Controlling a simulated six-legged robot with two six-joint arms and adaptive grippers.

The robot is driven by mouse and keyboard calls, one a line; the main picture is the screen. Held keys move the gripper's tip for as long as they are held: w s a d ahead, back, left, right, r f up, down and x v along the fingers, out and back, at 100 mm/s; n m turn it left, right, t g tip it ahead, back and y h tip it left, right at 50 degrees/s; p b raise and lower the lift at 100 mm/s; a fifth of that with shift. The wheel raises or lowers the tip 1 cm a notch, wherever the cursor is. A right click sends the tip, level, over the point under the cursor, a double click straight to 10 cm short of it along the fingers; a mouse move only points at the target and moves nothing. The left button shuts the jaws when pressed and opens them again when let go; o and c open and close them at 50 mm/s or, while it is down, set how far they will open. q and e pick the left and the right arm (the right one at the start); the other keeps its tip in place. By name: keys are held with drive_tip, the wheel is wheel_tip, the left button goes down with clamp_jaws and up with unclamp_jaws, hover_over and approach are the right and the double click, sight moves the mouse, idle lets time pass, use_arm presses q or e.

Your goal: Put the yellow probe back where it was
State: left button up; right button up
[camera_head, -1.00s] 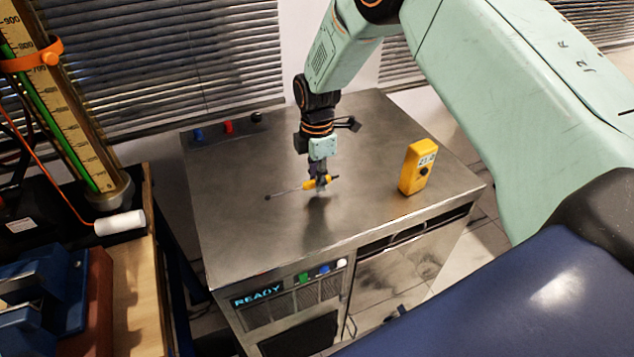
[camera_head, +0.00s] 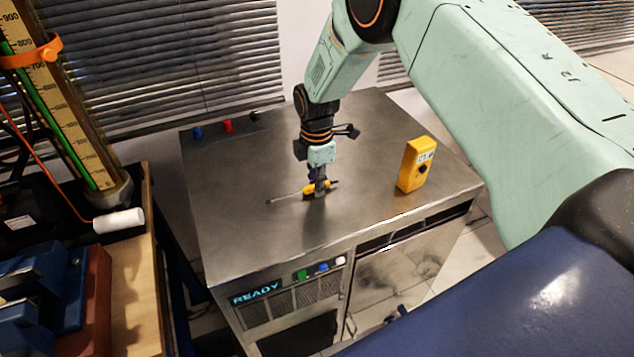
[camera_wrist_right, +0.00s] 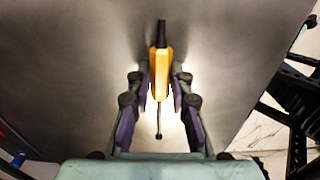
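The yellow probe (camera_head: 309,189) lies on or just at the metal cabinet top (camera_head: 240,235), its thin dark needle pointing left. My right gripper (camera_head: 320,190) is above it with fingers pointing down on either side of the handle. In the right wrist view the probe's yellow handle (camera_wrist_right: 160,75) sits between the two fingers of my right gripper (camera_wrist_right: 160,78). Narrow gaps show between the fingers and the handle, so the gripper looks open around it. My left gripper is not in view.
A yellow meter (camera_head: 416,165) stands upright on the top, right of my gripper. Red (camera_head: 228,126) and blue (camera_head: 197,132) pieces sit at the back left edge. A gauge column (camera_head: 75,130) and a wooden bench (camera_head: 140,290) are at left. Much of the top is clear.

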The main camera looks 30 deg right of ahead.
drive_tip(key=o, duration=0.4)
drive_tip(key=shift+d+f, duration=0.1)
drive_tip(key=shift+f, duration=0.55)
drive_tip(key=shift+r, duration=0.2)
drive_tip(key=r+p, duration=0.1)
drive_tip(key=r, duration=1.2)
drive_tip(key=shift+w+r, duration=0.1)
drive_tip(key=shift+w, duration=0.1)
